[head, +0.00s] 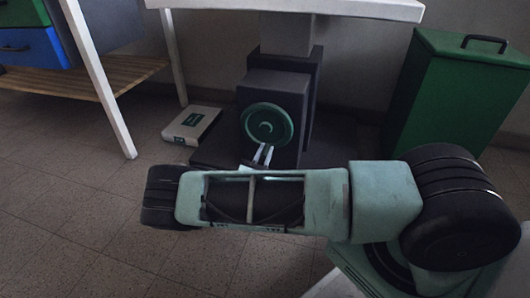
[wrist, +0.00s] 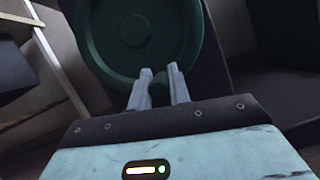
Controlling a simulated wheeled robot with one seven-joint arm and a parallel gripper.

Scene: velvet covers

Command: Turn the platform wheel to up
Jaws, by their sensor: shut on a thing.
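The platform wheel (head: 267,124) is a dark green disc with a raised hub, on the front of a dark box (head: 275,82) under the white table. In the wrist view the wheel (wrist: 105,45) fills the upper middle. My gripper (head: 263,156) reaches the wheel's lower rim from the front. The exact contact is partly hidden by the fingers. I see no readable up mark on the wheel.
A white tabletop (head: 330,8) hangs above the box on a central column. A white and grey case (head: 191,125) lies on the floor to the left. A green bin (head: 455,95) with a black handle stands at right. The tiled floor at left is free.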

